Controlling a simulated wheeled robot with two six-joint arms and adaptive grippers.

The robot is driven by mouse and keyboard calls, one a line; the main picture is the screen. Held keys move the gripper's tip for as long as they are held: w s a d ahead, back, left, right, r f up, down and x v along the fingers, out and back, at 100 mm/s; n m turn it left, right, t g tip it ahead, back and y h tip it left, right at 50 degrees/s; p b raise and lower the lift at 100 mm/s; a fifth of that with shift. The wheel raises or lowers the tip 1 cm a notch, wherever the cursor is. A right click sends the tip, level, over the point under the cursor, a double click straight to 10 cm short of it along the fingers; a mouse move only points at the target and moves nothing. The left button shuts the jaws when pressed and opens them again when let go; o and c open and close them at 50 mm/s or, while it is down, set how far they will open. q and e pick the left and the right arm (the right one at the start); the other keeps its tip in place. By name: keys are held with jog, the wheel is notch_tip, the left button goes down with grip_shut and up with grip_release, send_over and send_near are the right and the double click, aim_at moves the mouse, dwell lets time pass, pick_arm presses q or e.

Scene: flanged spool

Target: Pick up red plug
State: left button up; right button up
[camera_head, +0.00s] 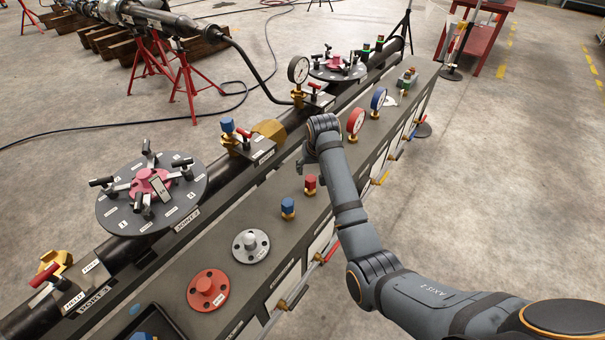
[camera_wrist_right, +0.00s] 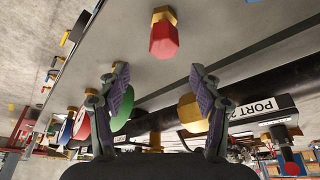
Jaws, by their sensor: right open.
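The red plug (camera_head: 310,184) is a small red hexagonal cap with a brass end, standing on the grey bench top in the head view. In the right wrist view the red plug (camera_wrist_right: 164,38) is at the top centre, beyond the fingertips and in line with the gap between them. My right gripper (camera_wrist_right: 158,78) is open and empty, its two purple-padded fingers spread apart. In the head view it is mostly hidden behind the wrist, just above and beyond the plug. My left gripper is not in view.
A blue plug (camera_head: 288,207) stands near the red one on the bench top (camera_head: 262,208). A grey flange (camera_head: 250,245) and a red flange (camera_head: 207,289) lie nearer. Red and blue gauges (camera_head: 355,122) stand beyond. The black pipe with brass fittings runs along the left.

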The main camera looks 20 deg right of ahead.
aim_at(312, 181)
jog(key=shift+r, duration=0.25)
jog(key=f, duration=0.1)
jog(key=s+f, duration=0.1)
jog(key=f, duration=0.1)
jog(key=shift+d, duration=0.2)
jog(key=shift+w+a+f, duration=0.2)
jog(key=shift+w+f, duration=0.05)
jog(key=shift+f, duration=0.5)
jog(key=shift+w+a+f, duration=0.15)
jog(key=shift+w+f, duration=0.1)
jog(key=shift+f, duration=0.45)
jog(key=x, duration=0.2)
jog(key=shift+w+f+b, duration=0.2)
jog(key=shift+f+b, duration=0.05)
jog(key=shift+b, duration=0.1)
jog(key=shift+w+f, duration=0.15)
jog(key=shift+f, duration=0.1)
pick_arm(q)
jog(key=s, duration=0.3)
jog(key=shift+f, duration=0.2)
pick_arm(e)
jog(key=shift+r, duration=0.1)
jog(key=shift+c, duration=0.9)
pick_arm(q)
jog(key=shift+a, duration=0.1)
pick_arm(e)
grip_shut()
